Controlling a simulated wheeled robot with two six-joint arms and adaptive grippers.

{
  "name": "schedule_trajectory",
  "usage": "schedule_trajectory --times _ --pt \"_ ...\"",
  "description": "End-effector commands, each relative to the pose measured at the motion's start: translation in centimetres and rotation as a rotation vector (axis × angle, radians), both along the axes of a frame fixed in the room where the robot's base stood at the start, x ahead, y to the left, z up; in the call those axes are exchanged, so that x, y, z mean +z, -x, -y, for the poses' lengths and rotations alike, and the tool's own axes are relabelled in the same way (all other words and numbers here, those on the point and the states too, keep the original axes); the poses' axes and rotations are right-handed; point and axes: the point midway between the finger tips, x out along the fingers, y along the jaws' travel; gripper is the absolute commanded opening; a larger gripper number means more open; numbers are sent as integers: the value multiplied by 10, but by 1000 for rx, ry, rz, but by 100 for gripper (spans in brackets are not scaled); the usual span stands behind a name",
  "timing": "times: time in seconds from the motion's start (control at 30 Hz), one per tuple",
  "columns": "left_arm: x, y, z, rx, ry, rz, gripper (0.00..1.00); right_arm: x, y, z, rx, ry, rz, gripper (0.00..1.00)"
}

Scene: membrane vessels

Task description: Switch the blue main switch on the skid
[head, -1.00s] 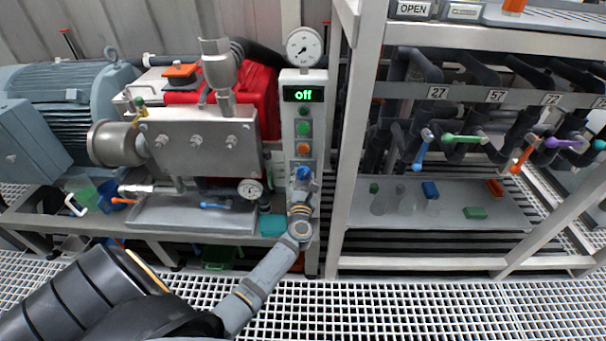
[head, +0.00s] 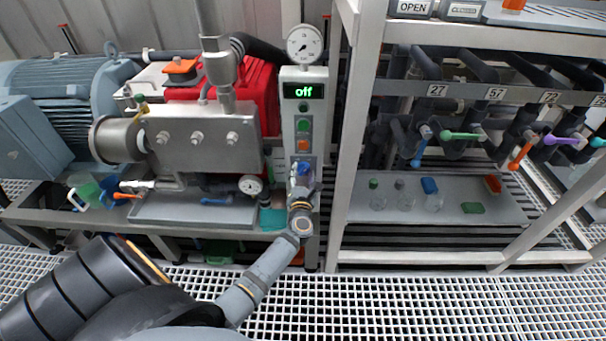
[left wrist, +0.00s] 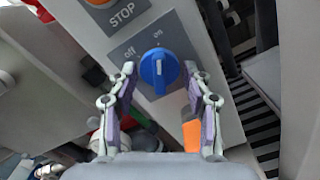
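The blue main switch (head: 303,170) is on the lower part of the narrow grey control panel (head: 289,138) of the skid. In the left wrist view the blue knob (left wrist: 158,68) shows its white pointer line upright, with "off" printed to its left and "on" above right. The panel display (head: 303,91) reads "off" in green. My left gripper (left wrist: 161,92) is open, its two fingers on either side of the knob; contact cannot be told. In the head view the left gripper (head: 302,188) is just below and in front of the switch. My right gripper is not in view.
Green (head: 303,125) and orange (head: 303,145) buttons sit above the switch; the orange one is labelled STOP in the wrist view. A pressure gauge (head: 304,44) tops the panel. A metal rack (head: 350,140) with coloured valve handles stands close on the right.

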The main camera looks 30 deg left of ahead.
Motion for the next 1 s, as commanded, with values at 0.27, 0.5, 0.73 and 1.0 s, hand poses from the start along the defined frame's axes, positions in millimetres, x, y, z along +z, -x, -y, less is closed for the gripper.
schedule_trajectory --times 0.27,0.5,0.73,1.0 --pt "0 0 0 0 2 1 66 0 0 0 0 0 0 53" --pt "-1 12 8 0 3 0 66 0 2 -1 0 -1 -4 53" --pt "-2 60 37 0 6 -2 66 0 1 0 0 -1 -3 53" --pt "0 98 60 1 3 0 66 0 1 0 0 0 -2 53"
